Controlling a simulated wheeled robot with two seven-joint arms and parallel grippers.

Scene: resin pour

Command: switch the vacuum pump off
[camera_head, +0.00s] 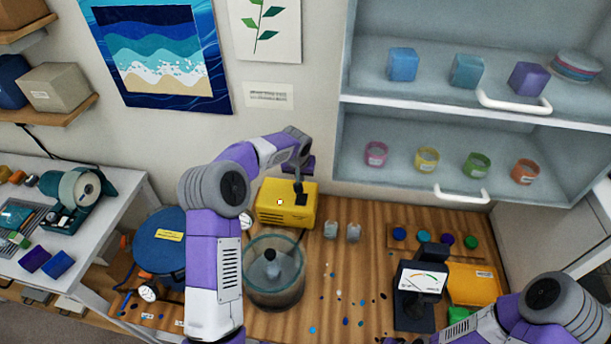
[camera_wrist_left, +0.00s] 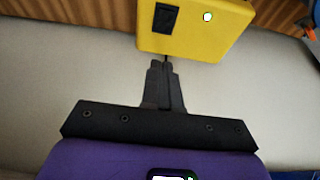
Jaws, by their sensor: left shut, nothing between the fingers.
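The vacuum pump is a yellow box (camera_head: 268,207) on the wooden bench against the back wall. The wrist view shows the yellow box (camera_wrist_left: 190,40) with a black switch panel (camera_wrist_left: 165,19) and a small bright light (camera_wrist_left: 207,16). My left gripper (camera_head: 300,183) is at the pump's upper right, pointing down. In the wrist view its fingertips (camera_wrist_left: 165,66) are together, empty, close to the pump's edge beside the switch; I cannot tell whether they touch it. The switch's position is unclear. My right arm enters at the lower right; its gripper is out of view.
A clear round chamber (camera_head: 273,292) stands in front of the pump. A blue pot (camera_head: 160,240) is left of it. Two small cups (camera_head: 341,231) stand right of the pump.

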